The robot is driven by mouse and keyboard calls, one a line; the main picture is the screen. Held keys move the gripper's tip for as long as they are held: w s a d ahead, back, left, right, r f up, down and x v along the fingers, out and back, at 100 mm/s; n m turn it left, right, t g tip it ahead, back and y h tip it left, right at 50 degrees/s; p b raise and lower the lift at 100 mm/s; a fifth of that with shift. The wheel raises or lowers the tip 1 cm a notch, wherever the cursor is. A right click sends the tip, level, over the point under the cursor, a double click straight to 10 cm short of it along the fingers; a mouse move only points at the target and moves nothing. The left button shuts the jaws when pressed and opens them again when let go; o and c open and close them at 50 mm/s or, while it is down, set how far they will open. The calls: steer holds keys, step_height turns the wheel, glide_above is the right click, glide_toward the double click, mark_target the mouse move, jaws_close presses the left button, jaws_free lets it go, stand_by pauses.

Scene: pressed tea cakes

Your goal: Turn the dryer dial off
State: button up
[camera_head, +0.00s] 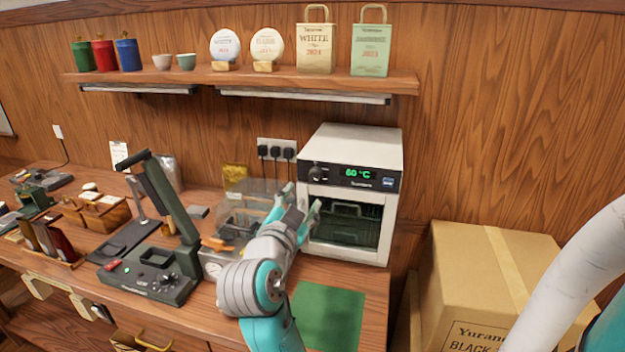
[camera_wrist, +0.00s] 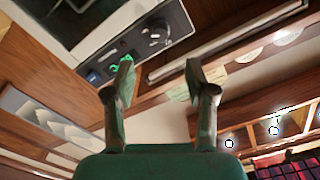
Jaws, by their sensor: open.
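The dryer (camera_head: 350,145) is a white box with a dark control panel and a glass door, standing at the right end of the counter. Its round dial (camera_head: 317,173) is at the left of the panel, and a green display (camera_head: 358,174) reads about 60 °C. Trays show behind the door glass. My gripper (camera_head: 303,198) is in front of the dryer's left side, a little below the dial. In the wrist view the dial (camera_wrist: 155,36) lies beyond the fingertips (camera_wrist: 158,75), apart from them, and the lit display (camera_wrist: 120,60) is near the left finger. The fingers are spread and empty.
A wooden shelf (camera_head: 330,78) with tins, cups, discs and bags hangs above the dryer. A dark green lever press (camera_head: 150,278) and a clear box (camera_head: 243,210) stand left of my arm. A green mat (camera_head: 328,312) lies in front. A carton (camera_head: 500,250) is at the right.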

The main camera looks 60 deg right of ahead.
mark_target(314, 177)
steer(key=x, duration=1)
steer(key=shift+a, duration=0.1)
jaws_close()
